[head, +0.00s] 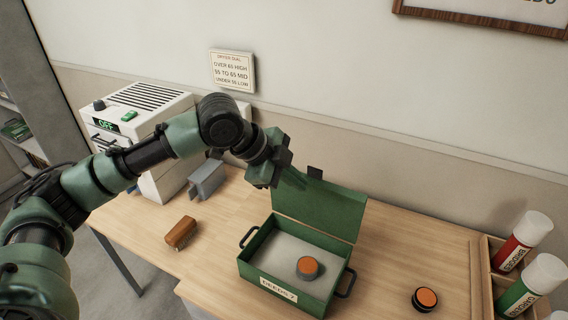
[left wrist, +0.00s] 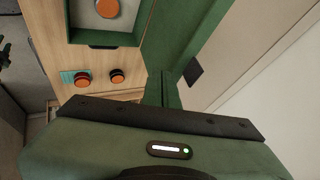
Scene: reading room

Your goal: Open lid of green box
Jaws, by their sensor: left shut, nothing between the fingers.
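The green box (head: 315,287), labelled DEEDS 7, stands on the wooden table. Its lid (head: 320,210) is raised and stands up at the back, so the grey inside shows. A round orange-topped piece (head: 307,267) lies in the box. My left gripper (head: 297,180) is shut and empty at the lid's upper left corner; I cannot tell if it touches. In the left wrist view, the shut fingers (left wrist: 163,90) overlap the green lid (left wrist: 185,30), and the open box's rim (left wrist: 107,41) shows at the top. My right gripper is not in view.
Another orange-topped piece (head: 425,299) lies on the table right of the box. A wooden rack (head: 478,270) with red and green cylinders stands at the right. A brown block (head: 181,232), a grey holder (head: 206,180) and a white machine (head: 150,110) are at the left.

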